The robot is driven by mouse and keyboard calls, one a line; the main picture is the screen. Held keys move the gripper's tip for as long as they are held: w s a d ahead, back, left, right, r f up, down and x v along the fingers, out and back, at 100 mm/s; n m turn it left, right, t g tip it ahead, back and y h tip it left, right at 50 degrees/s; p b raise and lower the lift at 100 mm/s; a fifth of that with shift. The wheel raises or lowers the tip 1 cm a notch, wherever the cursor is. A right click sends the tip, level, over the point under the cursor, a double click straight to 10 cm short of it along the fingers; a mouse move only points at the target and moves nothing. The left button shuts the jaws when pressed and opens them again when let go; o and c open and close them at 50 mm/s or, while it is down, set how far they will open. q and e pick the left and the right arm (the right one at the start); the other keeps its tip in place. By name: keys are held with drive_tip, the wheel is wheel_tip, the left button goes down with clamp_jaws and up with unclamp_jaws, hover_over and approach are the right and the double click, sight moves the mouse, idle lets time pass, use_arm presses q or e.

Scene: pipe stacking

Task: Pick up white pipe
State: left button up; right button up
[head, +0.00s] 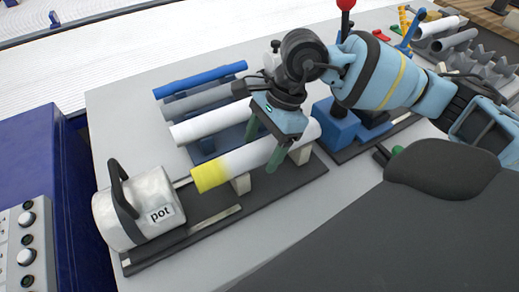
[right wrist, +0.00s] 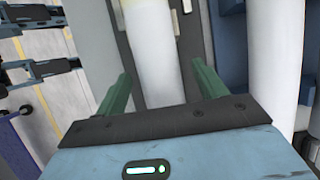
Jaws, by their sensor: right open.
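A white pipe (head: 262,154) with a yellow end lies on supports on a dark base plate, beside the pot. My right gripper (head: 262,155) is over this pipe, its green fingers open on either side of it. In the right wrist view the pipe (right wrist: 150,45) runs between the two open fingers (right wrist: 162,88), with gaps beside it. I cannot tell whether a finger touches it. A second white pipe (head: 205,125) lies behind it in a rack, partly hidden by my gripper. It shows at the right of the right wrist view (right wrist: 276,50).
A white pot (head: 140,208) with a dark handle stands at the left end of the base plate. A grey pipe (head: 195,102) and a blue pipe (head: 200,79) lie farther back. A blue fixture (head: 338,125) stands close right. More pipes (head: 440,28) lie at upper right.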

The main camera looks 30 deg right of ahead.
sight(258, 145)
drive_tip(key=shift+c, duration=0.3)
drive_tip(key=c, duration=1.1)
use_arm(q)
drive_tip(key=shift+s, duration=0.25)
use_arm(e)
drive_tip(key=shift+r, duration=0.1)
